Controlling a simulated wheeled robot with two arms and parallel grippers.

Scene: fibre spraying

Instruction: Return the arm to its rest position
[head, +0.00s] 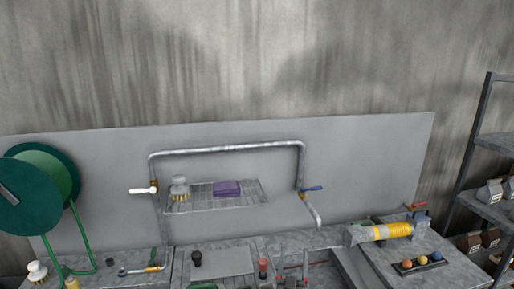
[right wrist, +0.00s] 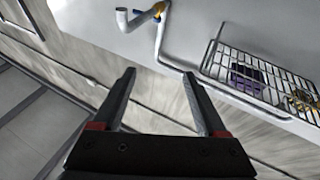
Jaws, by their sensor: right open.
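My right gripper (right wrist: 159,73) is open in the right wrist view, with two dark fingers apart and red at their bases. Nothing shows between the fingers. Behind them are a grey panel and a stained wall. In the head view only small parts at the bottom edge, right of centre, may be this gripper; most of the right arm is out of frame. My left gripper is in neither view.
A bent pipe (head: 225,149) and wire rack (head: 215,203) with a purple sponge (head: 227,188) and brush (head: 180,188) are on the panel. A green hose reel (head: 45,160) stands left, a grey-yellow tool (head: 385,231) right. Shelves (head: 485,212) stand far right.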

